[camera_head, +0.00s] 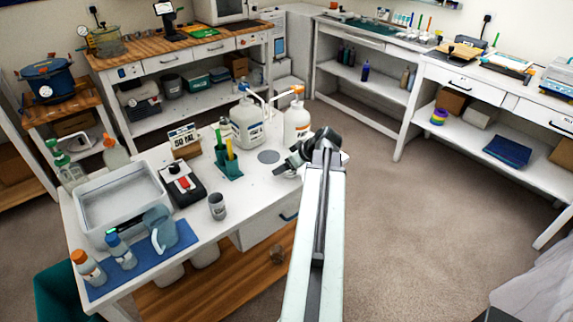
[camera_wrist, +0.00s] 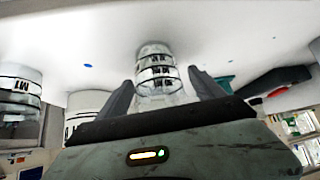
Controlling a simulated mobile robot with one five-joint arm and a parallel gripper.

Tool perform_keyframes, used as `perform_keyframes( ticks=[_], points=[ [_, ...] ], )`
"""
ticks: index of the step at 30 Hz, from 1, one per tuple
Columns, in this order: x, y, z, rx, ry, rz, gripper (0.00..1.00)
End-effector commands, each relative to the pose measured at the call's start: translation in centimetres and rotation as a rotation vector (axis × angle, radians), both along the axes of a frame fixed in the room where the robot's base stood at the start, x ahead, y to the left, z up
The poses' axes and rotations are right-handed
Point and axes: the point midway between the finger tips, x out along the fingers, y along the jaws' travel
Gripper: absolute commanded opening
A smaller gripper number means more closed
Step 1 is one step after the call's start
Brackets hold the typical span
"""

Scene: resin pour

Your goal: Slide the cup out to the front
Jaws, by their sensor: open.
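A clear cup (camera_wrist: 156,72) with black markings stands on the white table in the wrist view, between the two fingers of my gripper (camera_wrist: 162,88). The fingers are open, one on each side of the cup, and I cannot tell whether either touches it. In the head view my gripper (camera_head: 297,157) is over the right end of the white table (camera_head: 262,185), beside the white bottle with the orange top (camera_head: 297,124).
A white jug (camera_head: 246,124), a teal pen holder (camera_head: 228,165) and a small grey cup (camera_head: 217,206) stand left of my gripper. In the wrist view a clear marked container (camera_wrist: 18,95) stands at the left. Open floor lies right of the table.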

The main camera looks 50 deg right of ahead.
Motion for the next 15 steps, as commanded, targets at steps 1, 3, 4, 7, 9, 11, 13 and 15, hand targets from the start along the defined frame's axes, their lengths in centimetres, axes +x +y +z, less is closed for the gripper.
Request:
perform_keyframes(
  ticks=[1,3,4,7,9,11,13,15],
  points=[
    [-0.3,0.0,0.7,0.001,0.0,-0.001,0.78],
    [-0.9,0.1,1.6,-0.001,0.0,-0.001,0.78],
    [-1.2,0.1,2.0,-0.001,0.0,-0.001,0.78],
    [-2.5,0.1,3.5,0.0,0.0,-0.003,0.78],
    [-3.4,0.2,4.6,0.0,0.0,-0.001,0.78],
    [-4.1,0.2,5.3,0.0,0.0,-0.001,0.78],
    [-4.7,0.2,5.8,0.0,0.0,-0.001,0.78],
    [-4.9,0.2,5.8,0.0,-0.001,-0.001,0.78]
  ],
)
